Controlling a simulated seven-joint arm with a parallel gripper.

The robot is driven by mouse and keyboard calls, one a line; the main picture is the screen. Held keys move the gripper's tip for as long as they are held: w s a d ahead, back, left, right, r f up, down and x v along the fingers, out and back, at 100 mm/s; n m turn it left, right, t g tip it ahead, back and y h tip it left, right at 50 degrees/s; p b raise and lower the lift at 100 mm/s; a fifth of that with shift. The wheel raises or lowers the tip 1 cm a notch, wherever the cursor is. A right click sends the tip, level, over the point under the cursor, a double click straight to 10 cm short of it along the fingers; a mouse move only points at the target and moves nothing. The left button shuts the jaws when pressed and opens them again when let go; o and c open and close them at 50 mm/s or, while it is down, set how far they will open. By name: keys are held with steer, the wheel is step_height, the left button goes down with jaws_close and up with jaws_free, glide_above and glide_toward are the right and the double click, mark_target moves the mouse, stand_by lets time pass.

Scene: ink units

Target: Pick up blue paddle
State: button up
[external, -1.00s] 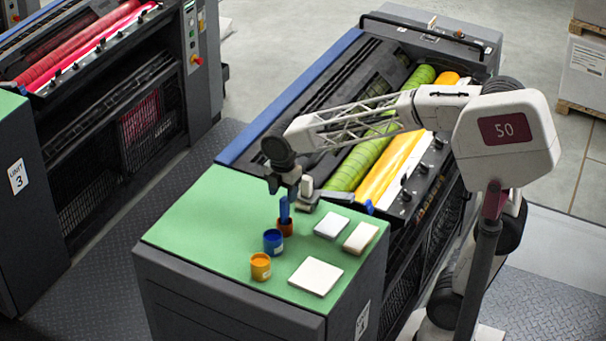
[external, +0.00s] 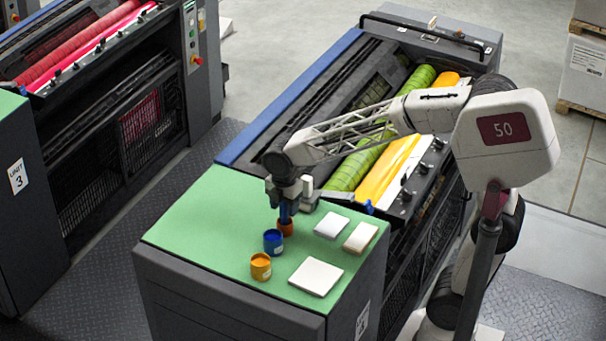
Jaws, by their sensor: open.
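The blue paddle (external: 285,215) stands upright in a small red-brown cup (external: 285,229) on the green top (external: 200,215). Only a short blue length shows above the cup's rim. My gripper (external: 286,206) points down right over the paddle, its jaws open, and hides the upper part of it. The paddle appears to be between the fingers, but I cannot tell whether either finger touches it.
A blue ink cup (external: 273,243) and an orange ink cup (external: 261,267) stand in front of the red-brown cup. Pale blocks (external: 332,226) (external: 360,237) and a flat white slab (external: 316,277) lie to the right. The left part of the green top is clear.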

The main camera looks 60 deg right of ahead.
jaws_close()
stand_by(0.3)
steer(key=shift+r, duration=0.1)
steer(key=shift+r, duration=4.95)
